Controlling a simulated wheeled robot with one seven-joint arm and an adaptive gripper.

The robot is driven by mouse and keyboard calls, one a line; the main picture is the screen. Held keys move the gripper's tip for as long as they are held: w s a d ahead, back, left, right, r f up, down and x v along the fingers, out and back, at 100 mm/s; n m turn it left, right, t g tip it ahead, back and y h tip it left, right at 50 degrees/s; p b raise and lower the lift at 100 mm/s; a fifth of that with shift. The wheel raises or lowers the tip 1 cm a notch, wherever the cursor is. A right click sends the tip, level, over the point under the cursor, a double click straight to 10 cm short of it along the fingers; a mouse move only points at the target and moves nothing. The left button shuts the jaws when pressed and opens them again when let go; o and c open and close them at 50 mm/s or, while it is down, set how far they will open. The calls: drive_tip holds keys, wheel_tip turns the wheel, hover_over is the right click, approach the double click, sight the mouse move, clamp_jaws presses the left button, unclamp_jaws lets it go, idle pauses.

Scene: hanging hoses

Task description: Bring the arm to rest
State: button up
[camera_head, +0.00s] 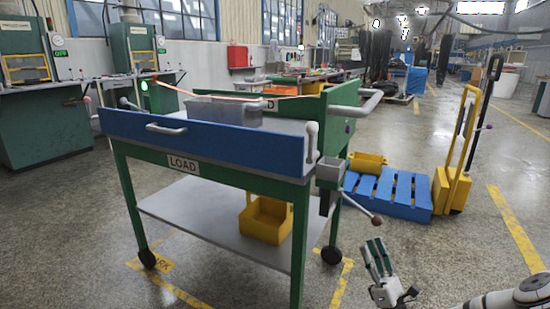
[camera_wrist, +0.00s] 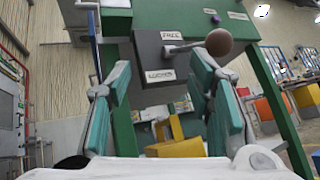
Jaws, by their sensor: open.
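My gripper (camera_head: 376,246) is in the lower right of the head view, beside the right front corner of the green and blue cart (camera_head: 215,146). Its teal fingers are apart, with nothing between them. In the wrist view the fingers (camera_wrist: 160,72) stand left and right, and the brown knob (camera_wrist: 219,42) of a lever shows beyond them, near plates reading FREE and LOCKED. In the head view this knob (camera_head: 377,220) hangs on a rod below a grey box at the cart's corner, just above my gripper and apart from it.
The cart's lower shelf carries a yellow bin (camera_head: 266,236). A grey tray (camera_head: 225,112) sits on top. A blue pallet (camera_head: 392,192) with a yellow bin (camera_head: 368,162) and a yellow pallet truck (camera_head: 452,165) stand behind my gripper. The floor at the right is mostly clear.

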drive_tip(key=s+a+r+n+g+y, duration=0.3)
drive_tip(key=a+r+n+g+y, duration=0.3)
drive_tip(key=n+g, duration=0.35)
drive_tip(key=s+a+r+n+g+y, duration=0.3)
drive_tip(key=a+r+n+g+y, duration=0.2)
drive_tip(key=a+n+g, duration=0.45)
drive_tip(key=s+a+r+n+g+h, duration=0.2)
drive_tip(key=s+r+n+g+h, duration=0.1)
drive_tip(key=s+g, duration=0.2)
drive_tip(key=s+a+r+n+g+h, duration=0.2)
drive_tip(key=s+a+n+g+h, duration=0.1)
drive_tip(key=s+g, duration=0.3)
drive_tip(key=s+d+r+n+h, duration=0.1)
drive_tip(key=s+r+n+h, duration=0.15)
drive_tip(key=s+h, duration=0.35)
drive_tip(key=s+r+n+h, duration=0.1)
drive_tip(key=s+n+h, duration=0.25)
drive_tip(key=s, duration=0.45)
drive_tip(key=s+d+n+t+h, duration=0.3)
drive_tip(key=s+d+t+h, duration=0.2)
drive_tip(key=s+d+h, duration=0.55)
wheel_tip(320, 180, up, 39)
drive_tip(key=s+t+y+p, duration=0.1)
drive_tip(key=t+p, duration=0.3)
drive_tip(key=p, duration=3.2)
drive_tip(key=shift+s+a+f+n+t+y, duration=0.2)
drive_tip(key=shift+s+n+t+y, duration=0.15)
drive_tip(key=shift+y, duration=0.35)
drive_tip(key=shift+w, duration=0.15)
